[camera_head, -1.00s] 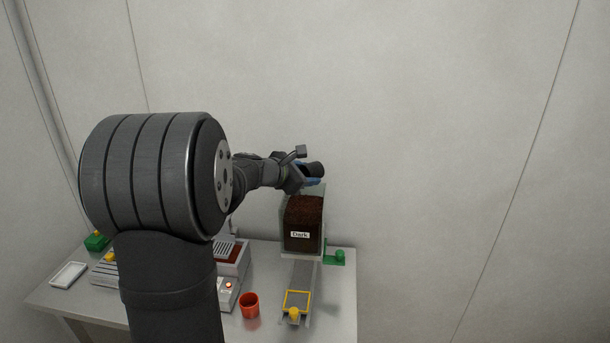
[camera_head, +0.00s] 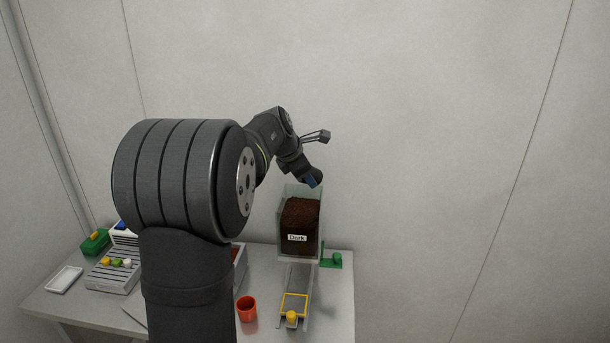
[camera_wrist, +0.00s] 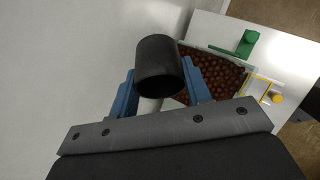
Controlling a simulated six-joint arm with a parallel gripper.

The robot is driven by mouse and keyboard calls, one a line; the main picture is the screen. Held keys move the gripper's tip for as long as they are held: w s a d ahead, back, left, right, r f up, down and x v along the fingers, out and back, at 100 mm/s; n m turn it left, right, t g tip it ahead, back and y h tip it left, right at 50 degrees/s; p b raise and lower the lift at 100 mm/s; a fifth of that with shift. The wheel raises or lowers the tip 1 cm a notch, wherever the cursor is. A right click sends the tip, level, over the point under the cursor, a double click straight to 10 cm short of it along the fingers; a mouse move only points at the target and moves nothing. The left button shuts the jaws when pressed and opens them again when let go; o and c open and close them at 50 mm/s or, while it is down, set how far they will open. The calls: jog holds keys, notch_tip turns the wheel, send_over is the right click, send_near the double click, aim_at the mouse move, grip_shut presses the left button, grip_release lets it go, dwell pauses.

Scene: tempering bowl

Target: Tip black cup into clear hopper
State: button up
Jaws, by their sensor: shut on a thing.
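The clear hopper (camera_head: 283,212) stands at the back right of the table, with a "Dark" label and many brown pieces inside. My gripper (camera_head: 311,182) is just above the hopper's top and is shut on the black cup (camera_head: 315,174). In the wrist view the black cup (camera_wrist: 158,60) sits between the blue fingers of my gripper (camera_wrist: 160,90). The cup is tilted and its dark open end faces the camera; I cannot tell what is inside it. The hopper's brown pieces show behind it in the wrist view.
A chute with a yellow frame (camera_head: 293,305) runs forward below the hopper, with a green part (camera_head: 332,260) to its right. A white tray (camera_head: 64,279) and a slotted rack (camera_head: 104,278) are at the left.

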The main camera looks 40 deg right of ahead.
jog(key=shift+d+y, duration=0.25)
jog(key=shift+y, duration=0.75)
jog(key=y, duration=0.3)
jog(key=shift+d+f+y, duration=0.1)
jog(key=shift+y, duration=0.3)
jog(key=y, duration=0.5)
jog(key=shift+f+m, duration=0.1)
jog(key=shift+m, duration=0.3)
jog(key=w+a+f+m+t, duration=0.15)
jog(key=w+a+f, duration=0.25)
jog(key=a, duration=0.7)
jog(key=w+a+f+m+h, duration=0.1)
jog(key=w+a+f+m, duration=0.25)
jog(key=a, duration=0.75)
jog(key=w+a+f+m+t, duration=0.15)
jog(key=w+a+f, duration=0.3)
jog(key=a, duration=0.65)
jog(key=a+f+m, duration=0.2)
jog(key=a, duration=0.7)
jog(key=a+f+m+h, duration=0.1)
jog(key=a+f, duration=0.2)
jog(key=a, duration=0.5)
jog(key=shift+a+f+m+h, duration=0.25)
jog(key=shift+a+m+h, duration=0.05)
jog(key=shift+a+m, duration=0.05)
